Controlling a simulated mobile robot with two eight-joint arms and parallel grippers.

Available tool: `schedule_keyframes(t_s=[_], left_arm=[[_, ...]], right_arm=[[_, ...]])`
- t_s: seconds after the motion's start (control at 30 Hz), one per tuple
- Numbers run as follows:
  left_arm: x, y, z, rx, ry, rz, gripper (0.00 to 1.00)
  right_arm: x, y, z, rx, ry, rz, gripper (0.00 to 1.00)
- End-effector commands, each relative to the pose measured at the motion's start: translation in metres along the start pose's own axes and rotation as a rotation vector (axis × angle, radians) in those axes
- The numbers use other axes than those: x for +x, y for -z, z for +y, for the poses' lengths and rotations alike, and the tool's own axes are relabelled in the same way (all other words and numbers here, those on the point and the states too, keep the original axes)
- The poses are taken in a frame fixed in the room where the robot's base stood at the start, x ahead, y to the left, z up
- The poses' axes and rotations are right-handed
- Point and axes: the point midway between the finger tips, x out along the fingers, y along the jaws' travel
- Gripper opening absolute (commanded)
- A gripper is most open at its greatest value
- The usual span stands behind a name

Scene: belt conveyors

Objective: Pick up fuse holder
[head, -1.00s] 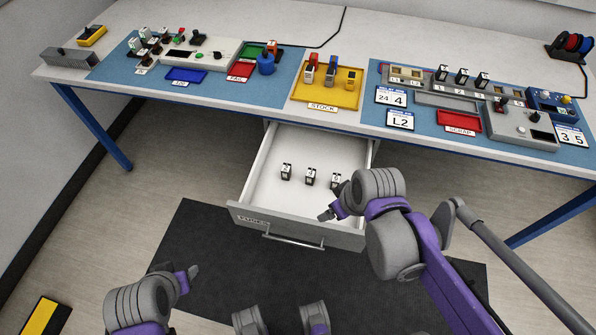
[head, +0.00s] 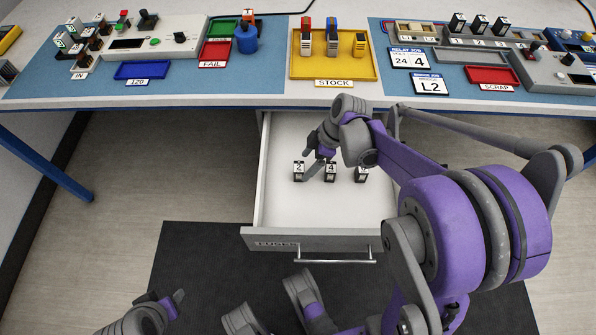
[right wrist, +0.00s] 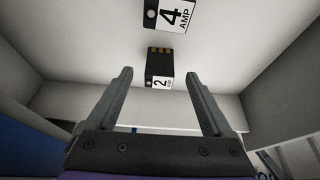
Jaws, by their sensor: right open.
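Three small black fuse holders with white number labels stand in a row in the open drawer (head: 280,215). The left one is the "2" holder (head: 298,172), the middle one the "4" holder (head: 330,172), and the right one (head: 361,174) has an unclear label. My right gripper (head: 314,165) is over the drawer by the "2" and "4" holders. In the right wrist view the open, empty fingers (right wrist: 160,85) point toward the "2" holder (right wrist: 160,68); the "4 AMP" holder (right wrist: 172,14) is at the top edge. My left gripper (head: 175,300) is low at the left, its jaw opening unclear.
The bench above the drawer carries a yellow stock tray (head: 310,68) with fuses, a red fail tray (head: 214,53), a blue tray (head: 142,70) and a red scrap tray (head: 492,75). The drawer front (head: 290,239) stands out from the bench. The drawer floor around the holders is clear.

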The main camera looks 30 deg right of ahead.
Motion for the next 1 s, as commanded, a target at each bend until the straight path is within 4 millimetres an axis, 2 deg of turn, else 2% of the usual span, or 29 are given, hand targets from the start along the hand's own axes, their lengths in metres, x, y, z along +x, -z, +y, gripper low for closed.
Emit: schedule_keyframes(t_s=[0.17,0.4,0.67,1.0], left_arm=[[0.009,-0.002,0.0,0.0,0.0,-0.003,0.5],[0.025,-0.006,0.0,0.0,0.0,-0.007,0.5],[0.024,-0.006,0.0,0.0,0.0,-0.007,0.5],[0.024,-0.006,0.0,0.0,0.0,-0.007,0.5]], right_arm=[[0.017,0.002,0.0,-0.002,0.0,0.0,0.85],[0.051,0.004,0.0,-0.001,0.0,-0.001,0.85],[0.052,0.004,0.0,0.001,-0.001,-0.001,0.83],[0.052,0.004,0.0,0.001,-0.001,-0.001,0.22]])
